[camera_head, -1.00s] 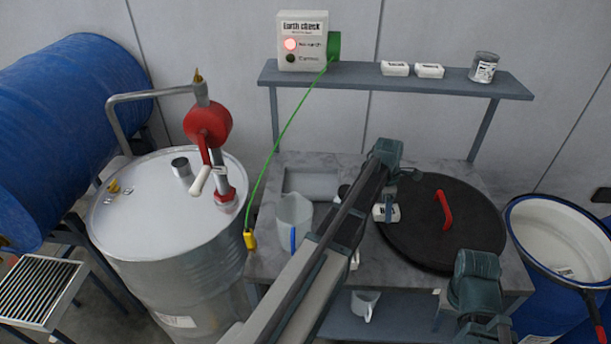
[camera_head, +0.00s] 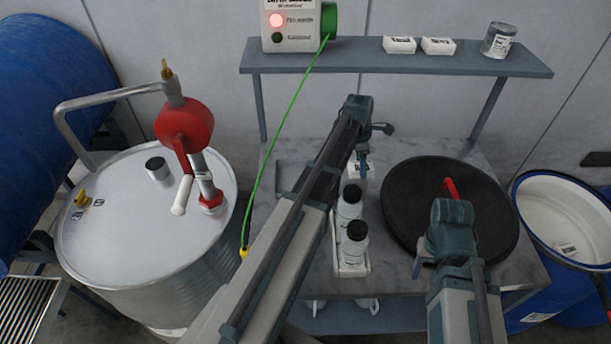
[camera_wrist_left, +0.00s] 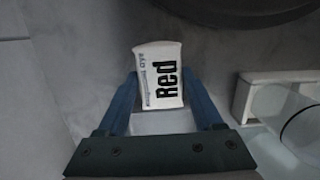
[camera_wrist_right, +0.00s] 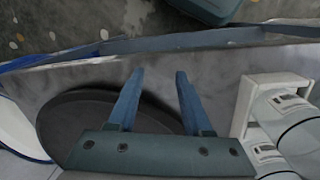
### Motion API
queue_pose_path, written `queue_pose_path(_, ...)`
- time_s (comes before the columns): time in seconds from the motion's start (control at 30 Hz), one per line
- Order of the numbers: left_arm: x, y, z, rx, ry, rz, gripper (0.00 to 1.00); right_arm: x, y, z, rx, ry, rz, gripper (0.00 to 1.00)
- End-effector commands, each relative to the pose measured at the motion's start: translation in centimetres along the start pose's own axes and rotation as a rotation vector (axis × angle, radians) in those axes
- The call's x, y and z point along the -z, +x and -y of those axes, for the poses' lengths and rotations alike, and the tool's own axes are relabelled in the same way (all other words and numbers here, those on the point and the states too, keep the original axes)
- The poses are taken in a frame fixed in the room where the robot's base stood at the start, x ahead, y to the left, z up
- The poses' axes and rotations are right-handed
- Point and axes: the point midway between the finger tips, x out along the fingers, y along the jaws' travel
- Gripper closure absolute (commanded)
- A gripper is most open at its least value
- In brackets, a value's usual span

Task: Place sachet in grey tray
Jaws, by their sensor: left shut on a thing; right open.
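The grey tray (camera_head: 283,177) is at the back left of the counter, mostly hidden behind my left arm. My right gripper (camera_wrist_right: 155,85) is open and empty near the round black lid (camera_head: 405,215).
A white rack (camera_head: 352,270) with two black-capped bottles (camera_head: 354,237) stands in front of the sachet. The black lid has a red handle (camera_head: 452,188). A shelf (camera_head: 400,63) runs above the back. A green cable (camera_head: 275,130) hangs left of my arm.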

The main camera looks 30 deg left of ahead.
Motion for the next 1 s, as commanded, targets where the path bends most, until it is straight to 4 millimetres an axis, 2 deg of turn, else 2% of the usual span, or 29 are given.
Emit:
queue_pose_path(0.4,10.4,-1.6,-0.2,-0.001,-0.006,0.000,0.93,0.0,0.0,0.0,0.000,0.000,0.000,0.50)
queue_pose_path(0.6,14.2,-2.1,-0.4,0.000,-0.003,0.000,0.93,0.0,0.0,0.0,0.000,0.000,0.000,0.50)
queue_pose_path(0.73,15.3,-2.3,-0.5,0.000,-0.001,0.000,0.93,0.0,0.0,0.0,0.000,0.000,0.000,0.50)
queue_pose_path(1.0,15.8,-2.4,-0.5,0.000,0.000,0.000,0.93,0.0,0.0,0.0,0.000,0.000,0.000,0.50)
